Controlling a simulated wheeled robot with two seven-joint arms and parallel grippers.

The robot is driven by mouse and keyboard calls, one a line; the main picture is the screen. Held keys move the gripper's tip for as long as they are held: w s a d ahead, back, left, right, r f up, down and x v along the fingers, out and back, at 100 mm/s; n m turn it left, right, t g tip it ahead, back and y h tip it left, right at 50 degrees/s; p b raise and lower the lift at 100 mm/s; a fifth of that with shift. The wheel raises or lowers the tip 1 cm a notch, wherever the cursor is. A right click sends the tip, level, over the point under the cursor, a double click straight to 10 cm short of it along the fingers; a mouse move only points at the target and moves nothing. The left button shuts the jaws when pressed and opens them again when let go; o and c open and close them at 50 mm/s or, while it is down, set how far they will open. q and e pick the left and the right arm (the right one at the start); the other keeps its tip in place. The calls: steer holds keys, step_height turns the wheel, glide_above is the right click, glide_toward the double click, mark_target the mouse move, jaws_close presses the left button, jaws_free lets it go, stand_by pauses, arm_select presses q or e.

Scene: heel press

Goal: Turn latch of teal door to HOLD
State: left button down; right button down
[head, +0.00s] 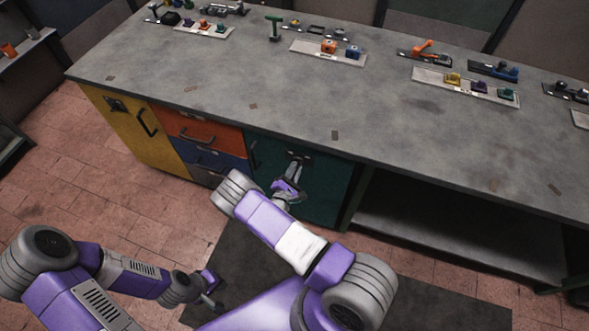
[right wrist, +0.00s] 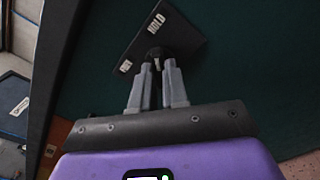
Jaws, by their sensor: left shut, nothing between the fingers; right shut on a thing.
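The teal door (head: 325,192) is in the cabinet front below the bench. It fills much of the right wrist view (right wrist: 250,70). Its latch (head: 299,155) sits near the door's top. In the right wrist view the dark latch plate (right wrist: 185,35) carries a HOLD label (right wrist: 156,23) and a smaller label (right wrist: 125,66) that I cannot read surely. My right gripper (head: 293,170) is shut on the latch knob, and its fingers (right wrist: 156,75) hide most of it. My left gripper (head: 215,298) is shut and empty, low over the floor, away from the door.
A yellow door (head: 125,125) and orange and blue drawers (head: 200,132) lie left of the teal door. An open shelf (head: 450,228) is to its right. The grey benchtop (head: 300,95) above holds several small fixtures along the back. Floor at the left is free.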

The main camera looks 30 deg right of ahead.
steer(key=shift+m, duration=0.5)
steer(key=c, duration=1.1)
jaws_free()
steer(key=shift+c, duration=0.2)
steer(key=p+v, duration=0.1)
steer(key=v, duration=0.6)
steer(key=shift+s+a, duration=0.15)
steer(key=shift+a, duration=0.1)
